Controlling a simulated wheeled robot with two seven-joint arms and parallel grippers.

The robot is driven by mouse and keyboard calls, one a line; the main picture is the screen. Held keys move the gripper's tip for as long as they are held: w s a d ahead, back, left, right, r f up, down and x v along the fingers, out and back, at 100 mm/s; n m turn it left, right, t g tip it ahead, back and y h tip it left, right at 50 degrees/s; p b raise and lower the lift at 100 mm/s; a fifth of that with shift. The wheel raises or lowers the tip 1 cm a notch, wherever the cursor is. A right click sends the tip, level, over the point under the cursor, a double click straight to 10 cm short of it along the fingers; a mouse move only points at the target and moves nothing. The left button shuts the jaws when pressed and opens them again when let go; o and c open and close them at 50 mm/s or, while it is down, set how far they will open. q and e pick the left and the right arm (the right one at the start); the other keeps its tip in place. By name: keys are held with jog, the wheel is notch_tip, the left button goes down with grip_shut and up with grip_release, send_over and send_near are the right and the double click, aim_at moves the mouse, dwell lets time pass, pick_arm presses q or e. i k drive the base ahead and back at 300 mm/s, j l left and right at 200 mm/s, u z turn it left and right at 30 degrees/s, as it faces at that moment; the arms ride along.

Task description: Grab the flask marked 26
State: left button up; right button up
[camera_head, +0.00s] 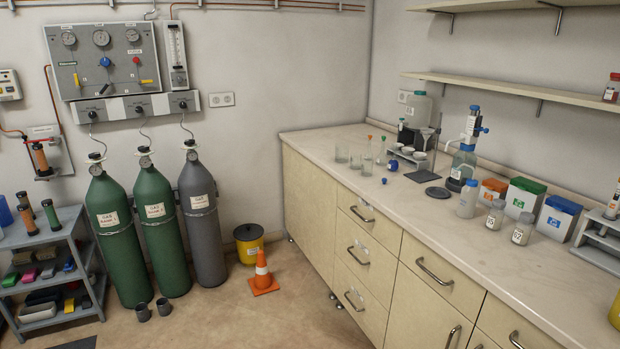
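Two small grey-capped bottles with white number labels stand upright on the counter at the right of the head view. One bottle (495,215) is a little farther back, and the other bottle (522,230) is nearer and to its right. Their numbers are too small to read for certain, so I cannot tell which one is marked 26. A taller clear bottle without a readable number (468,198) stands just left of them. Small clear glass flasks (366,162) stand farther back on the counter. Neither of my grippers is in view.
Coloured-lid boxes (524,197) stand behind the bottles, and a rack (600,240) is at right. A dispenser bottle (463,165) and a stand (438,191) are behind. The counter (450,245) is clear in front. Gas cylinders (160,230) and an orange cone (263,278) stand left.

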aim_at(393, 164)
jog(key=i+j+z, duration=0.1)
jog(key=i+z, duration=0.3)
jog(key=i, duration=0.15)
jog(key=i+j+z, duration=0.4)
jog(key=i+l, duration=0.1)
